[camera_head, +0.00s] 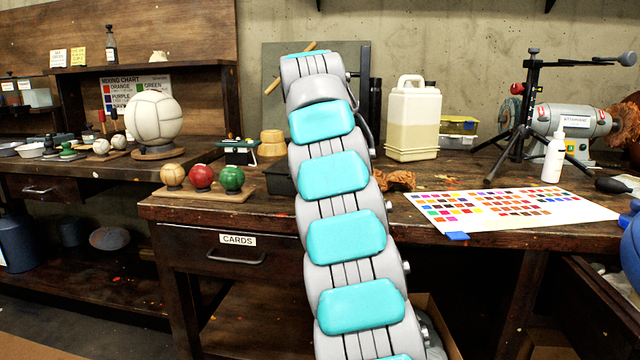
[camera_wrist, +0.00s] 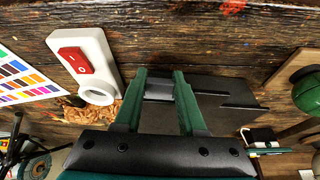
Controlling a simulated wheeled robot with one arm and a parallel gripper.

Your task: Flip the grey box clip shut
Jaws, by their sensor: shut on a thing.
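In the wrist view my gripper (camera_wrist: 160,76) has two green fingers closed on a small grey block-like piece, which looks like the clip (camera_wrist: 159,90). The dark grey box (camera_wrist: 222,100) lies behind and to the right of the fingers, on the worn wooden bench. Its lower part is hidden by my gripper's black body. I cannot tell the clip's exact angle. In the head view my arm hides the gripper and the clip. A dark box (camera_head: 279,181), probably the same one, shows just left of my arm.
A white housing with a red switch (camera_wrist: 75,60) stands close left of my fingers. A board with red, green and tan balls (camera_head: 205,194) lies left of the box. A colour chart (camera_head: 510,209) lies right of my arm. A jug (camera_head: 412,120) stands behind.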

